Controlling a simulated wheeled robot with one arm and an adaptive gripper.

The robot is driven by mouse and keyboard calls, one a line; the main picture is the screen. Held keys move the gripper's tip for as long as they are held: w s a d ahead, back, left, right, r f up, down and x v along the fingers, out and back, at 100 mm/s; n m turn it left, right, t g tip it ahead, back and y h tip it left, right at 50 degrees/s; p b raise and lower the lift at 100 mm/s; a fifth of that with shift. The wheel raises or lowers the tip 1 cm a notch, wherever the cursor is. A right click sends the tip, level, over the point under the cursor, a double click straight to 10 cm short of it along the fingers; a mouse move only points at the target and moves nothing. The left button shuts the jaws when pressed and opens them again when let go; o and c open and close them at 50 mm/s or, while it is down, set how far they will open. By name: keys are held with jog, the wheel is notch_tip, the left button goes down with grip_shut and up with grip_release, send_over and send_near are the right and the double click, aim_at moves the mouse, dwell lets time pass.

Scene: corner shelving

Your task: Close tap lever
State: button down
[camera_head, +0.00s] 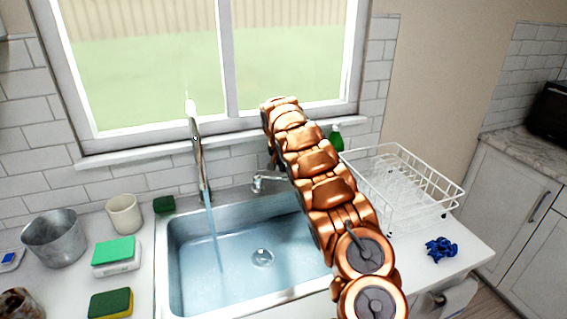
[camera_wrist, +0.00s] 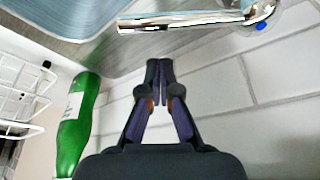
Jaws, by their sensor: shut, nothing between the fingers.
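The chrome tap lever (camera_head: 268,181) stands at the back rim of the sink (camera_head: 185,262), partly hidden behind my arm. In the wrist view the long lever (camera_wrist: 185,23) runs across the top, with a blue dot near its right end. The tall faucet (camera_head: 197,150) stands left of it, and a stream of water (camera_head: 213,235) falls from it into the basin. My gripper (camera_wrist: 159,62) is shut and empty, with its fingertips just below the lever in the wrist view and apart from it in the picture. The gripper is hidden in the head view.
A green bottle (camera_wrist: 75,125) stands close left of my gripper in the wrist view. A white dish rack (camera_head: 410,190) is right of the sink. A white cup (camera_head: 124,213), metal pot (camera_head: 53,238) and sponges are on the left counter. A tiled wall and window back the sink.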

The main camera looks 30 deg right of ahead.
jog(key=shift+s+a+f+p, duration=0.25)
jog(key=shift+s+a+p, duration=0.25)
jog(key=shift+s+a, duration=0.45)
